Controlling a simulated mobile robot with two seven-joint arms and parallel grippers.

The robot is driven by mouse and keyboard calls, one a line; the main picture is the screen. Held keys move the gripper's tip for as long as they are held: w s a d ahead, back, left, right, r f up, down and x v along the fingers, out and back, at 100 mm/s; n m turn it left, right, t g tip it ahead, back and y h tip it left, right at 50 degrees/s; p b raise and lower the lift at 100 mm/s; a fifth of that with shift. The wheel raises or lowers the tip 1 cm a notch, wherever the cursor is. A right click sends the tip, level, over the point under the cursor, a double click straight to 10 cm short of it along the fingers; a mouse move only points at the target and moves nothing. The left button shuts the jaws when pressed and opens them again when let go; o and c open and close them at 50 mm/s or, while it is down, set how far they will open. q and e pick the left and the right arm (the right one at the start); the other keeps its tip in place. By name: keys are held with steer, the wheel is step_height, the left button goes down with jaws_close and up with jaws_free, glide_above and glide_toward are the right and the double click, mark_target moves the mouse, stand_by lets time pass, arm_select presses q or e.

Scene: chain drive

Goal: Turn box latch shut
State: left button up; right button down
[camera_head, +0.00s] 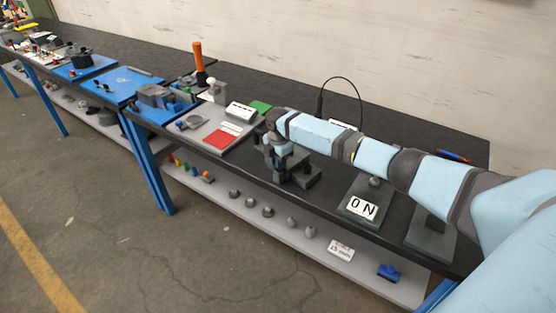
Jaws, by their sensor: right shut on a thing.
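My right gripper (278,158) reaches in from the right with the light blue arm and points down at a small dark grey box fixture (304,178) near the front edge of the black bench. The jaws are shut on the box latch at this fixture. The latch itself is mostly hidden by the gripper and too small to make out, so its angle cannot be told. My left gripper is not in view.
Left of the fixture lies a grey board with a red panel (222,137). Right of it stands a plate with an "ON" label (362,207). A black cable (320,100) rises behind my arm. A lower shelf (265,222) carries several small grey knobs.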

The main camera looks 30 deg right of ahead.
steer(key=shift+n, duration=0.6)
steer(key=c, duration=1.1)
jaws_free()
steer(key=shift+r, duration=0.1)
step_height(320, 180, up, 14)
steer(key=shift+f+b, duration=0.15)
steer(key=shift+b, duration=0.55)
steer(key=shift+a+f, duration=0.1)
